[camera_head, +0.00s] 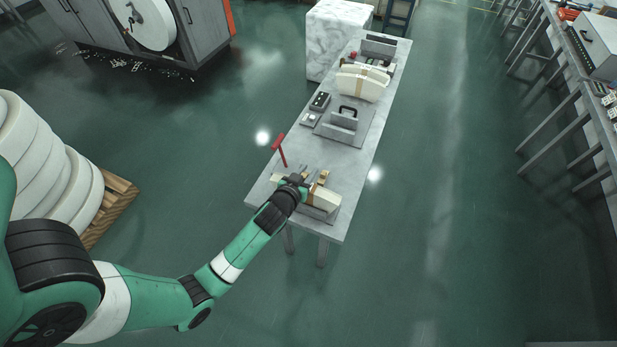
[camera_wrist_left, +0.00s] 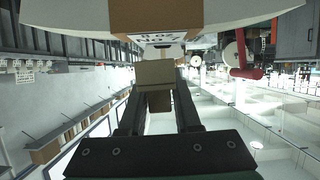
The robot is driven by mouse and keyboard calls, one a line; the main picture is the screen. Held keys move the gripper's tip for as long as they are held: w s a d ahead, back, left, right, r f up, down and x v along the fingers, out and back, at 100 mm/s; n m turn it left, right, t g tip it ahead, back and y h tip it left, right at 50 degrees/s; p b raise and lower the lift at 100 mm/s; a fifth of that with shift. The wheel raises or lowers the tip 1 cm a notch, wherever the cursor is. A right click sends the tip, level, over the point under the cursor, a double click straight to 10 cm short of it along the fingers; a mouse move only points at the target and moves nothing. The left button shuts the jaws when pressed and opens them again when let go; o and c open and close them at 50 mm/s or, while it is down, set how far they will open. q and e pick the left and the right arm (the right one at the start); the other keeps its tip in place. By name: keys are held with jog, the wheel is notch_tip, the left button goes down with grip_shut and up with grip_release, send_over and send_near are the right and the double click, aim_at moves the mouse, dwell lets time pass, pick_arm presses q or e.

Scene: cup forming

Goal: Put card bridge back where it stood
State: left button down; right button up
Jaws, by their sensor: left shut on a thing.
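My left gripper (camera_head: 300,182) reaches over the near end of the grey table. In the left wrist view its fingers (camera_wrist_left: 157,112) are shut on a small tan card-coloured block, which looks to be the card bridge (camera_wrist_left: 155,74). A cream card stack (camera_head: 326,198) with a brown band lies right beside the gripper on the near end of the table. It also shows across the top of the left wrist view (camera_wrist_left: 60,20). The gripper and wrist hide part of this stack. I cannot tell whether the held piece touches anything. My right gripper is not in view.
Farther along the narrow table (camera_head: 350,178) are a grey plate with a black handle (camera_head: 347,110), a small control box (camera_head: 320,100) and another banded stack (camera_head: 362,83).

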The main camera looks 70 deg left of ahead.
pick_arm(q)
jog(key=f, duration=0.1)
jog(key=f+b, duration=0.1)
jog(key=f, duration=0.1)
jog(key=shift+w+a, duration=0.35)
jog(key=shift+a, duration=0.05)
jog(key=shift+s+d+f, duration=0.1)
jog(key=shift+f, duration=0.3)
jog(key=shift+f+b, duration=0.15)
jog(key=shift+b, duration=0.2)
jog(key=c, duration=0.6)
grip_release()
